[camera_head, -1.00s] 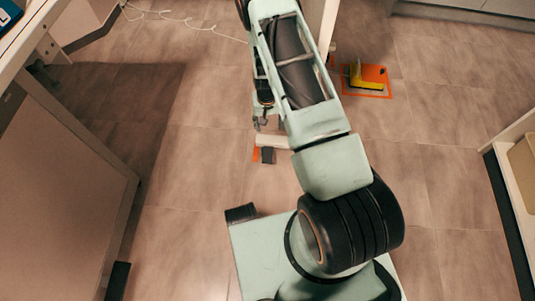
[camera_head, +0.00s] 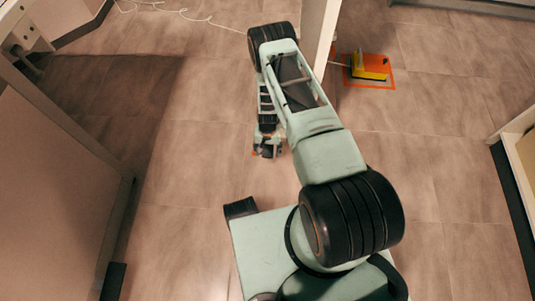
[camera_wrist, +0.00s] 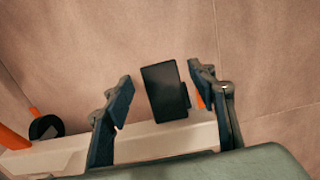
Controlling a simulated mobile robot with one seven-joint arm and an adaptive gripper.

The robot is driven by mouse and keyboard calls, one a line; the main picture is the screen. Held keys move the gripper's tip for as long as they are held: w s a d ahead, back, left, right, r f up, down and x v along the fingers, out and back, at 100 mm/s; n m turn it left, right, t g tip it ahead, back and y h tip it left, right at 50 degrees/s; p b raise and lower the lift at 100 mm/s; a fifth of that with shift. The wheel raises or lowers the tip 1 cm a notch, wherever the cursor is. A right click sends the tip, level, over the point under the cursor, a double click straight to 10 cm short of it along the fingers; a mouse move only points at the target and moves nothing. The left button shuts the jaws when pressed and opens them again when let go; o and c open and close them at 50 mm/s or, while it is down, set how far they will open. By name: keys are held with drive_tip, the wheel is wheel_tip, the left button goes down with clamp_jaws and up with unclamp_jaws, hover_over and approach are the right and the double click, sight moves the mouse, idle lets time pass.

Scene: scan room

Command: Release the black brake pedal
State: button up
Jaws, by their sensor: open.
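In the wrist view, the black brake pedal (camera_wrist: 164,92) is a dark rectangular pad that lies between the two fingers of my gripper (camera_wrist: 160,78). The fingers are open, with a gap on each side of the pad, wider on the left than on the right. A pale bar (camera_wrist: 165,141) crosses below the pad, partly behind the fingers. In the head view, my gripper (camera_head: 267,150) is low over the floor below my arm. It hides the pedal there.
An orange bar (camera_wrist: 12,138) with a black round part (camera_wrist: 46,127) is at the wrist view's left. A yellow device (camera_head: 369,67) sits on an orange-edged floor patch (camera_head: 384,84). A large panel (camera_head: 60,190) stands at left; open floor (camera_head: 190,160) lies between it and my arm.

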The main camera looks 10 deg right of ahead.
drive_tip(key=shift+f, duration=0.55)
clamp_jaws()
